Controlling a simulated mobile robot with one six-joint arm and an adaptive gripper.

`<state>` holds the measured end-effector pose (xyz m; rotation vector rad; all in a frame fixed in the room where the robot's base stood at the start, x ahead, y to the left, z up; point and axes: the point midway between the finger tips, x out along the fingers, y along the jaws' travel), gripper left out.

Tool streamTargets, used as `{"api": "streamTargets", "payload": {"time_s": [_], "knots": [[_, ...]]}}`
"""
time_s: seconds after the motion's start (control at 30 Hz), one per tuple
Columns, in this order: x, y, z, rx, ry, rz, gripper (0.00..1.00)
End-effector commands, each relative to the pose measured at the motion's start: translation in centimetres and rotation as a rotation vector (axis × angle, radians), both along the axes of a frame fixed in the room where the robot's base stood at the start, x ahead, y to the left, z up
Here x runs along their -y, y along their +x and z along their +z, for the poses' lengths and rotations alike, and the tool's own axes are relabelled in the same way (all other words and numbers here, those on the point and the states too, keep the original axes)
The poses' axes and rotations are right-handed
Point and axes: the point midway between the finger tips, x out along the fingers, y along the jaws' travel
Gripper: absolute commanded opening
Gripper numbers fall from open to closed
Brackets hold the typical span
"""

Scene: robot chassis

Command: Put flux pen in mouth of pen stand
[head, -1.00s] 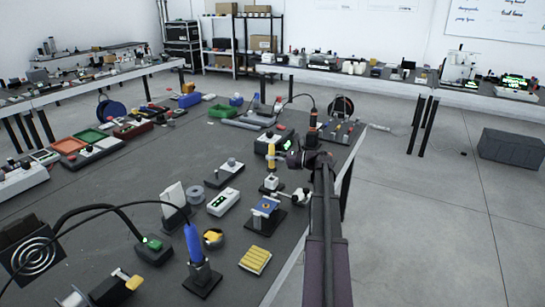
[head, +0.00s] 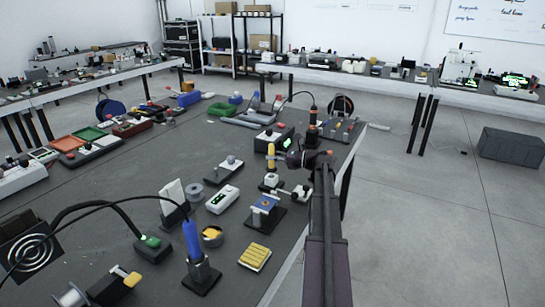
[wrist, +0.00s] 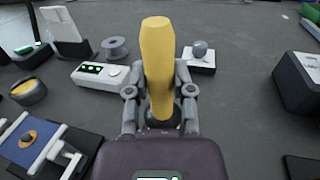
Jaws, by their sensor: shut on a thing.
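The yellow flux pen (head: 271,153) is upright in my gripper (head: 279,157), held above the bench near its right edge. In the wrist view the pen (wrist: 159,65) stands between the two grey fingers of my gripper (wrist: 160,78), which are shut on its sides. A small white block on a dark base (head: 271,180) is just below the pen in the head view and looks like the pen stand, but I cannot be sure. The pen looks apart from it. Its mouth cannot be made out, and I cannot pick it out in the wrist view.
A blue-topped fixture (head: 264,209) and a white box with green lights (head: 222,200) stand close by. A grey spool (head: 195,192), a yellow ribbed pad (head: 255,257) and a blue-handled tool in a holder (head: 192,240) are nearer.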

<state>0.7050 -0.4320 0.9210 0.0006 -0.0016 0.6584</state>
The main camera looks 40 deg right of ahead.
Motion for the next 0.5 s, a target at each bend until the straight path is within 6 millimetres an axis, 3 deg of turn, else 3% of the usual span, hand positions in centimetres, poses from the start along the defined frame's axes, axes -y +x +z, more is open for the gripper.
{"api": "streamTargets", "payload": {"time_s": [0.5], "knots": [[0.00, 0.00, -1.01, 0.000, 0.000, 0.000, 0.00]]}}
